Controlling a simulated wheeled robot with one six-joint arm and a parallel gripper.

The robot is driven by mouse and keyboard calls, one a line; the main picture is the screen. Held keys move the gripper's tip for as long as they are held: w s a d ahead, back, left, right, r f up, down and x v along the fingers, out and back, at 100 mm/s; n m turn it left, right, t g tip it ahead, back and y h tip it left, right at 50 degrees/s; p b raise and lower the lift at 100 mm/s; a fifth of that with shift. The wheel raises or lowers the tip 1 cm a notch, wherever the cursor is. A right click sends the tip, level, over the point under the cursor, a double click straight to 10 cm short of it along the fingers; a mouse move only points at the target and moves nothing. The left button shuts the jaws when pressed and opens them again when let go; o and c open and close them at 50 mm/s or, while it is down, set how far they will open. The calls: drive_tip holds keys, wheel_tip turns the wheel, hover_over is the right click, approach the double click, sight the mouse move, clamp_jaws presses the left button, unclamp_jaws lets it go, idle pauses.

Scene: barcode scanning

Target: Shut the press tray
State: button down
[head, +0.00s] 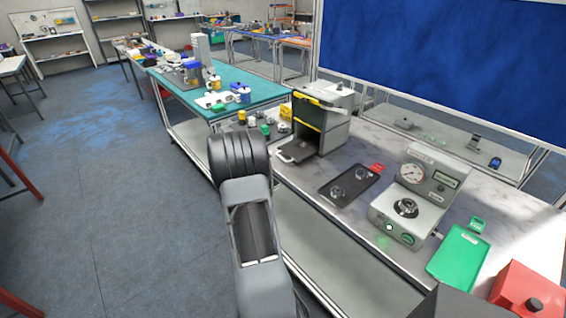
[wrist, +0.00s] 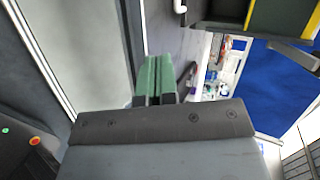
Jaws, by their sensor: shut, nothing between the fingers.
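The press (head: 320,122) is a grey box with yellow-and-black edges on the bench in the head view. Its dark tray (head: 287,158) sticks out from the open front toward the left, with a round metal part (head: 298,148) on or beside it. In the wrist view, part of the press (wrist: 257,14) shows at the top right. My gripper (wrist: 155,78) is shut, its green fingertips together and empty, below and to the left of the press in that view. In the head view my arm hides the gripper. I cannot tell its distance from the tray.
A black tray (head: 366,177) with round parts, a gauge device (head: 412,215), a green tray (head: 459,251) and a red box (head: 530,290) stand along the bench. Small yellow and green items lie left of the press. A teal table (head: 262,88) is behind; floor at left is open.

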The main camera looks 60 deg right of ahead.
sight(283, 171)
drive_tip(key=p+x, duration=0.2)
drive_tip(key=x, duration=0.7)
drive_tip(key=shift+s+d, duration=0.1)
drive_tip(key=shift+d, duration=0.05)
drive_tip(key=shift+d+r+p, duration=0.15)
drive_tip(key=shift+d+p, duration=0.3)
drive_tip(key=shift+d, duration=1.5)
